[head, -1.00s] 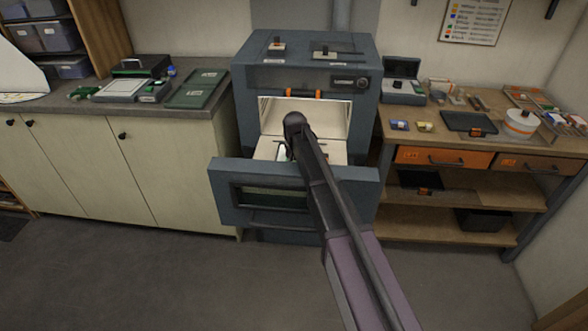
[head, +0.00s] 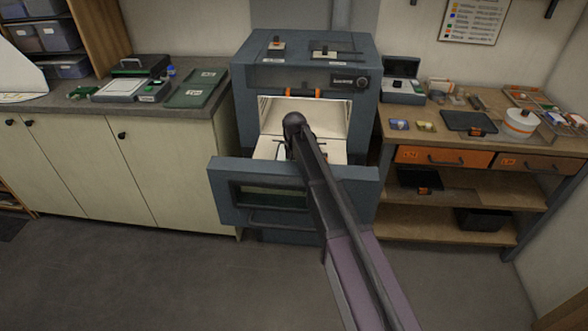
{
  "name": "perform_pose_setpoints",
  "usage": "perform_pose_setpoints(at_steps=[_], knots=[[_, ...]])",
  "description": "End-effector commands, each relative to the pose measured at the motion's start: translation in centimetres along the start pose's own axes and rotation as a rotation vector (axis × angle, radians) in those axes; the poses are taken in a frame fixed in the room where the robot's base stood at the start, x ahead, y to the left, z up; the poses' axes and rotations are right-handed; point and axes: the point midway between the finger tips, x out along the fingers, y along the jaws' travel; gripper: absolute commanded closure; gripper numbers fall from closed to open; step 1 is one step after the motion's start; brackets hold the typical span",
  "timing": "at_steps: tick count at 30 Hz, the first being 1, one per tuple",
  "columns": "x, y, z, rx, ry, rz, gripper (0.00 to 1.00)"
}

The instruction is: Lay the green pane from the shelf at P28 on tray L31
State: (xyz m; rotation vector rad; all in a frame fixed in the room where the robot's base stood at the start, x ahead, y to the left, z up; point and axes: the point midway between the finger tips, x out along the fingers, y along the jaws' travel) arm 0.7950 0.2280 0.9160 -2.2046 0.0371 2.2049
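My arm reaches into the open chamber of the blue-grey kiln (head: 305,60). My gripper (head: 282,150) is at its end, low over the pale chamber floor (head: 268,151). It is small and mostly hidden behind my wrist, so its opening and any hold do not show. I cannot make out a green pane for certain. No label reads clearly as L31 or P28. Candidate trays are a dark green tray (head: 196,88) on the left counter, a black tray (head: 468,122) with an orange tag on the right bench, and another black tray (head: 420,179) on the shelf below.
The kiln's door (head: 232,194) is lowered in front, under my arm. The right bench also holds a white round pot (head: 520,123) and small blocks, above two drawers. A black bin (head: 482,219) stands on the lowest shelf. The floor (head: 140,275) in front is clear.

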Motion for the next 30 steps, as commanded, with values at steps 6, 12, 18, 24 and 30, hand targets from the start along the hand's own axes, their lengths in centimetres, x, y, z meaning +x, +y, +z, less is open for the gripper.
perform_pose_setpoints(at_steps=[6, 12, 18, 24, 30], knots=[[-0.01, -0.03, 0.01, 0.000, 0.000, 0.000, 1.00], [-0.01, -0.05, 0.01, -0.001, 0.000, 0.000, 0.49], [-0.01, -0.07, 0.02, -0.001, 0.000, 0.000, 0.24], [-0.01, -0.08, 0.02, -0.001, 0.000, 0.000, 0.24], [-0.40, -0.09, 0.02, -0.001, 0.000, 0.000, 0.24]])
